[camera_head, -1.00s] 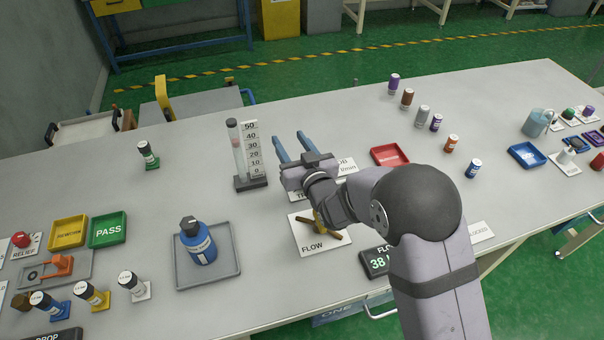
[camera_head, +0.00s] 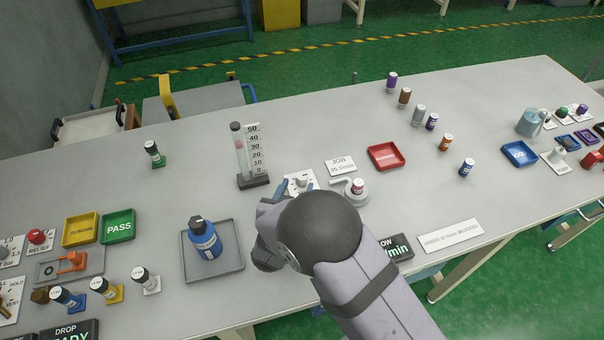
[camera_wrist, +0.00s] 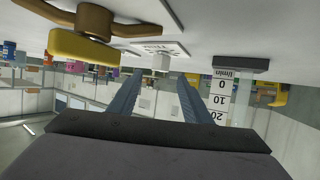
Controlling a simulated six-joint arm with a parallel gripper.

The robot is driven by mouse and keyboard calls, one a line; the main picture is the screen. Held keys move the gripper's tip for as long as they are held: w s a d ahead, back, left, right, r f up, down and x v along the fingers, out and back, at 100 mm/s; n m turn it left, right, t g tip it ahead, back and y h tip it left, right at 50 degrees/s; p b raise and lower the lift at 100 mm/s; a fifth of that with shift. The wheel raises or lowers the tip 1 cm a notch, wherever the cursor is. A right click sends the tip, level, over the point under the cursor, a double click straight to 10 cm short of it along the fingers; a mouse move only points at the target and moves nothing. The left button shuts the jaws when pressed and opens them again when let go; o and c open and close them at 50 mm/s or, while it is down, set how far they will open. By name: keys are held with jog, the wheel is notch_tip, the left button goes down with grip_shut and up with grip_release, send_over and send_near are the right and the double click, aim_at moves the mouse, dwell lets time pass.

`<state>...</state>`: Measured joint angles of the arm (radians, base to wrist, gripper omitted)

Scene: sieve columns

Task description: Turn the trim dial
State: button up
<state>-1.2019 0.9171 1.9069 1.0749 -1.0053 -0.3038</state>
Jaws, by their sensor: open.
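The trim dial (camera_head: 301,182) is a small pale knob on a white card, near the middle of the table in the head view. My arm partly hides the card. In the wrist view the knob (camera_wrist: 162,62) appears upside down beneath its white label plate, between and beyond my fingertips. My gripper (camera_wrist: 160,75) is open with nothing between its blue-grey fingers. It points toward the knob and I see no contact. In the head view my gripper (camera_head: 291,188) is mostly hidden by my wrist, with only bits of blue finger showing.
The flow meter column (camera_head: 243,150) stands behind and left of the dial. A brass flow handle with a yellow part (camera_wrist: 85,45) is close by in the wrist view. A grey tray (camera_head: 230,268) bears a blue bottle.

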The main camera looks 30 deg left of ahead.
aim_at(302, 176)
jog(key=shift+p+x, duration=0.75)
jog(key=shift+x, duration=2.95)
jog(key=c, duration=1.1)
